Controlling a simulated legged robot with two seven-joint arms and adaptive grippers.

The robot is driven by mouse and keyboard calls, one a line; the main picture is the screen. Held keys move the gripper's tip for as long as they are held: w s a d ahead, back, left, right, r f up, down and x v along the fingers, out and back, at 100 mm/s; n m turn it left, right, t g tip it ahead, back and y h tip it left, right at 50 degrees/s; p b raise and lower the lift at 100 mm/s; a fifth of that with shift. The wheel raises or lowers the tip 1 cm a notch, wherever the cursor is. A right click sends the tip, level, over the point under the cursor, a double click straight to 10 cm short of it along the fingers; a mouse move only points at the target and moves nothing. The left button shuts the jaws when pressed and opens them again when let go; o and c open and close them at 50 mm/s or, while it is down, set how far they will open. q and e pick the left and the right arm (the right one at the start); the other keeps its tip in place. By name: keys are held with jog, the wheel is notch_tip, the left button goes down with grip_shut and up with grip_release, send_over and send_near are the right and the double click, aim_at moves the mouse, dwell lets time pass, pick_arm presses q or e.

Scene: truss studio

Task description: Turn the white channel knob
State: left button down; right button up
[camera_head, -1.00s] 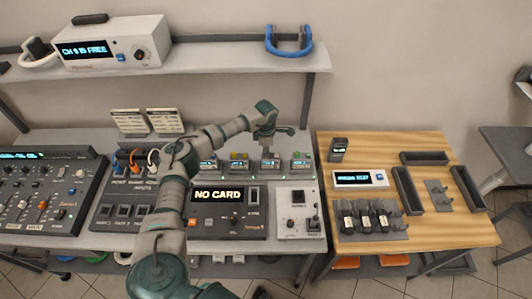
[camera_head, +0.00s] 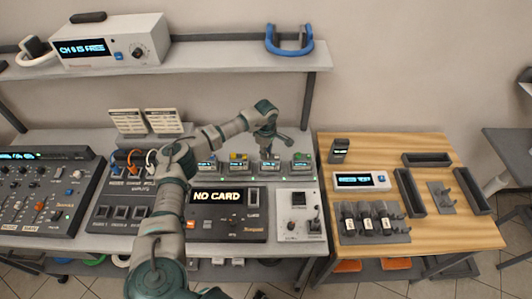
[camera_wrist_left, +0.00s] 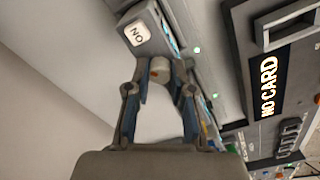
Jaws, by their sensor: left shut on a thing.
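The white channel knob (camera_wrist_left: 159,68) shows in the left wrist view on a grey unit with a "NO" label. My left gripper (camera_wrist_left: 161,82) has both fingertips closed on the knob's sides. In the head view my left gripper (camera_head: 267,150) reaches down onto the third unit (camera_head: 269,167) from the left in a row of small receivers with lit screens. The knob is mostly hidden behind the fingers there. My right gripper is not in view.
Other receivers stand close on both sides, such as the rightmost unit (camera_head: 302,165). A "NO CARD" recorder (camera_head: 228,222) and a switch panel (camera_head: 300,230) lie in front. A shelf (camera_head: 230,60) runs above behind. A wooden table (camera_head: 410,145) stands at right.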

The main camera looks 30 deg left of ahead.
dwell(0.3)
pick_arm(q)
jog(key=c, duration=1)
grip_release()
jog(key=shift+r, duration=0.2)
notch_tip(320, 180, up, 11)
jog(key=shift+r, duration=0.2)
